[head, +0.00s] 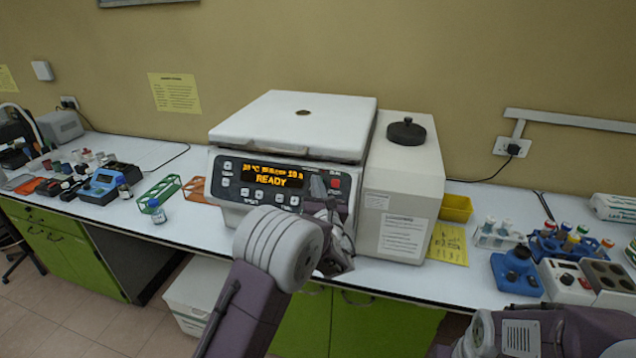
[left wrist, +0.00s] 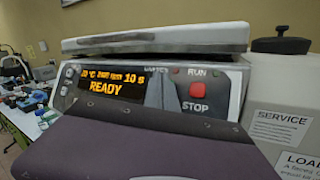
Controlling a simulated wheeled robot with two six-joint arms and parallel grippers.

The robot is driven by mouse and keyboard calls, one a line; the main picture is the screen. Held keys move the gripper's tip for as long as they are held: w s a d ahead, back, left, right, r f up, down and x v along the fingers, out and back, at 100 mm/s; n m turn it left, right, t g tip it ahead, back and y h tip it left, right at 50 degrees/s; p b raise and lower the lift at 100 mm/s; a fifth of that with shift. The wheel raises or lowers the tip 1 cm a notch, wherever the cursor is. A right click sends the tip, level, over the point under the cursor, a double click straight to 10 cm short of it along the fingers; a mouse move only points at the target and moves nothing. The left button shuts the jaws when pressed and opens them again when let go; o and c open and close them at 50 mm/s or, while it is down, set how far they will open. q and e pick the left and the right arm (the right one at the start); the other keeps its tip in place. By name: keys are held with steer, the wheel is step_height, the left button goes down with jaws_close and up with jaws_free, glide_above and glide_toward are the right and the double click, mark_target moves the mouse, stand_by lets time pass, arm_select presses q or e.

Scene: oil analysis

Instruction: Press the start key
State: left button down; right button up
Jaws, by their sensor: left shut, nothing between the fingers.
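The white centrifuge (head: 285,120) stands on the bench with its lid down. Its dark front panel also shows in the left wrist view (left wrist: 130,85), with an orange display (head: 275,177) reading READY. A red STOP key (left wrist: 198,90) sits at the panel's right side, under a RUN label. I cannot make out a start key; part of the panel left of STOP is hidden by my gripper. My left gripper (head: 320,188) is shut and empty, with its fingertips in front of the panel just left of the red key. I cannot tell whether they touch it. My right gripper is out of view.
A white box unit with a black knob (head: 406,131) stands right of the centrifuge. A yellow bin (head: 456,208) and tube racks lie further right. Green and orange racks (head: 160,192) and a small bottle (head: 157,212) stand to the left.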

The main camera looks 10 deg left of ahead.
arm_select(q)
steer(key=shift+w+f+b, duration=0.2)
steer(key=shift+w+b, duration=0.05)
steer(key=shift+b, duration=0.1)
stand_by(0.5)
steer(key=shift+r, duration=0.1)
stand_by(0.3)
steer(key=shift+s+r, duration=0.35)
steer(key=shift+s, duration=0.3)
steer(key=shift+r, duration=0.1)
steer(key=s, duration=0.1)
steer(key=s+r, duration=0.2)
steer(key=s, duration=0.1)
steer(key=shift+s+a+r, duration=0.1)
steer(key=shift+r, duration=0.15)
